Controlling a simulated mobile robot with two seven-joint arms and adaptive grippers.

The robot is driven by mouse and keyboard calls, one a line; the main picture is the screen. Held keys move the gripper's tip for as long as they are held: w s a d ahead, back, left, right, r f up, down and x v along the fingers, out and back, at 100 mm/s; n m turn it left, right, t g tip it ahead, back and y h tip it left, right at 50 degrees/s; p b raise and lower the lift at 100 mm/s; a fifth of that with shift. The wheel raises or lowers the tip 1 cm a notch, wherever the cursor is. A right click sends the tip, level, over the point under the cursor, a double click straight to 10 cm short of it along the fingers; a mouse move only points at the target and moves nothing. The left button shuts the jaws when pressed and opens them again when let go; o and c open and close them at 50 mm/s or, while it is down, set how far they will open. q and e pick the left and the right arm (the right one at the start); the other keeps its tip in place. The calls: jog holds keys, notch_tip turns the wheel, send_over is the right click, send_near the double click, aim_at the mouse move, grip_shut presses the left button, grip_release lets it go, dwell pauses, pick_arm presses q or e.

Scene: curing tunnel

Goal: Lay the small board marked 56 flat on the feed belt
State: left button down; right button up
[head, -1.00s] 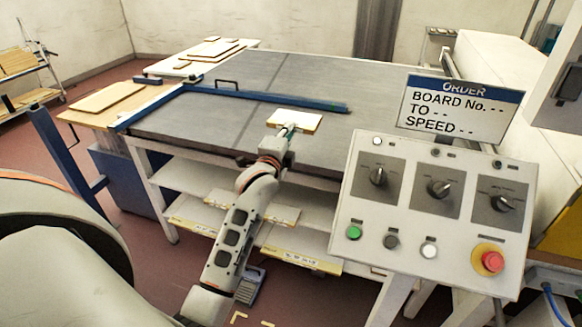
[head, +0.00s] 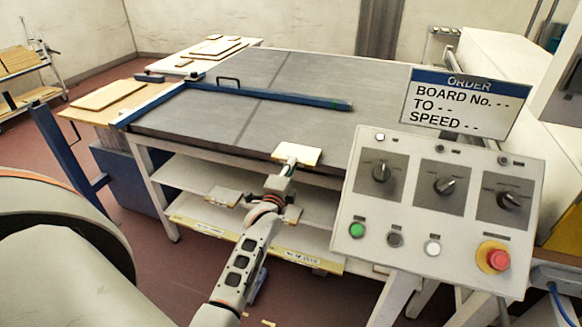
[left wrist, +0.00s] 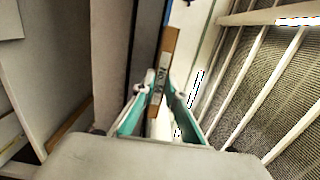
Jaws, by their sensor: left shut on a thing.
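My left gripper (head: 289,166) is shut on a small pale board (head: 297,153) at the near edge of the grey feed belt (head: 310,90). In the head view the board's pale face shows, overlapping the belt's front edge. I cannot tell whether it touches the belt. In the left wrist view the board (left wrist: 170,52) shows as a narrow brown strip between the teal fingers (left wrist: 160,115). My right gripper is not in view.
A blue guide bar (head: 270,96) with a handle lies across the belt. The control panel (head: 435,215) and order sign (head: 458,105) stand at the right. Shelves with boards (head: 300,256) are below the belt. Other boards (head: 108,95) lie at the left. Much of the belt is clear.

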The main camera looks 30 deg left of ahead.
pick_arm(q)
jog(key=c, duration=2.4)
grip_release()
jog(key=shift+f, duration=0.15)
jog(key=shift+c, duration=0.2)
jog(key=o, duration=0.4)
jog(key=shift+r, duration=0.25)
